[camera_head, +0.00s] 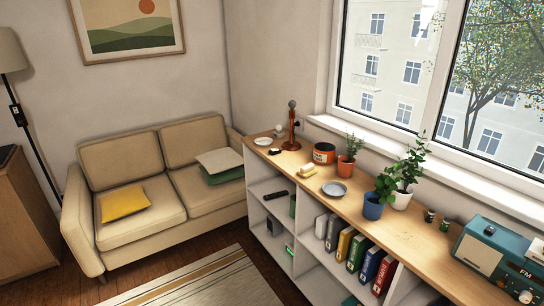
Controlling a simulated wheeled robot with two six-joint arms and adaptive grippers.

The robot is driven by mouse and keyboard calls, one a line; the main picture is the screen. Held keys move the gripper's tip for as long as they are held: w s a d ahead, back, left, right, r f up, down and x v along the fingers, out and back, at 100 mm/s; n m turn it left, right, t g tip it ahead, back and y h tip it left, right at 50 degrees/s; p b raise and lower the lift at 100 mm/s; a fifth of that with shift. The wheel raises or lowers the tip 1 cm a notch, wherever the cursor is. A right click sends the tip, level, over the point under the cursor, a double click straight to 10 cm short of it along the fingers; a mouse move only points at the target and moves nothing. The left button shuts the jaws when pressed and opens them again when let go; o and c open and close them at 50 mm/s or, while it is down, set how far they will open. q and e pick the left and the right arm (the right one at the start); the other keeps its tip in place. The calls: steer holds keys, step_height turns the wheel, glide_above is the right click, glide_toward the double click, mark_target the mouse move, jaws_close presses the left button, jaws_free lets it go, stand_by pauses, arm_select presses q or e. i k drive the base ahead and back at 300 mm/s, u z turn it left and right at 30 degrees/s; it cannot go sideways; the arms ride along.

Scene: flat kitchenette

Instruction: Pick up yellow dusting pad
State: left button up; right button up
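A small pale yellow block-like item (308,171), which looks like the dusting pad, lies on the wooden top of the low shelf unit (276,167). It sits between an orange-red round tin (324,153) and a grey-blue plate (334,188). It is too small to make out in detail. Neither of my grippers shows in the head view.
A plant in a terracotta pot (345,166), a blue pot (373,207), a white pot (401,199) and a teal radio (496,252) line the shelf top. A red-brown stand (291,143) rises behind. A beige sofa (150,224) holds a yellow cushion (125,203). A striped rug (205,281) covers open floor.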

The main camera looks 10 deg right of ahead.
mark_target(308, 170)
steer(key=u, duration=0.35)
steer(key=i, duration=1.15)
steer(key=z, duration=0.35)
steer(key=i, duration=0.95)
steer(key=z, duration=0.7)
